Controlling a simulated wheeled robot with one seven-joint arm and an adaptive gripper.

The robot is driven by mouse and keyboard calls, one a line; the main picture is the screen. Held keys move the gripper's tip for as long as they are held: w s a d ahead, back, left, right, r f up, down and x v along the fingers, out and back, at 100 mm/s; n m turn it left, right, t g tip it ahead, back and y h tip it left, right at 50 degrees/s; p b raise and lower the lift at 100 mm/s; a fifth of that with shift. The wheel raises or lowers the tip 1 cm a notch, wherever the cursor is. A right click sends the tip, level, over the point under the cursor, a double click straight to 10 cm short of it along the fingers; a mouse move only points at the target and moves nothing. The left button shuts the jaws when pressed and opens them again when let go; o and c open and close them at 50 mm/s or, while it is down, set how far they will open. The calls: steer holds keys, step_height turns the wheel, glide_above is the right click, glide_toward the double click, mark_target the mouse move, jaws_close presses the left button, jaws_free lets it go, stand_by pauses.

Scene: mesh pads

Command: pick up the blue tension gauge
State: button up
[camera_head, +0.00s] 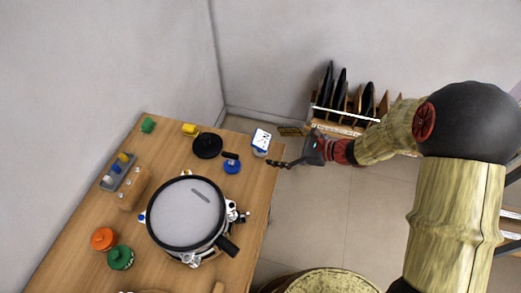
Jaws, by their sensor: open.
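The blue tension gauge (232,167) is a small round blue piece with a darker top.
A large drum with a mesh head (185,214) stands left of the gauge. Orange (103,239) and green (120,258) round pieces lie front left.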

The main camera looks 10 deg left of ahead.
mark_target(261, 145)
steer(key=w+f+m, duration=0.1)
steer(key=f+m+t, duration=0.1)
steer(key=f, duration=0.1)
steer(key=w+f, duration=0.1)
steer(key=shift+w+d+f+m, duration=0.1)
steer(key=shift+w+f+m, duration=0.2)
steer(key=shift+m, duration=0.1)
steer(key=b+x, duration=0.1)
steer(key=x, duration=0.2)
steer(key=b+x, duration=0.2)
steer(key=x, duration=0.2)
steer(key=shift+a+r, duration=0.2)
steer(key=shift+a, duration=0.05)
steer(key=c, duration=1.9)
steer(key=shift+c, duration=0.3)
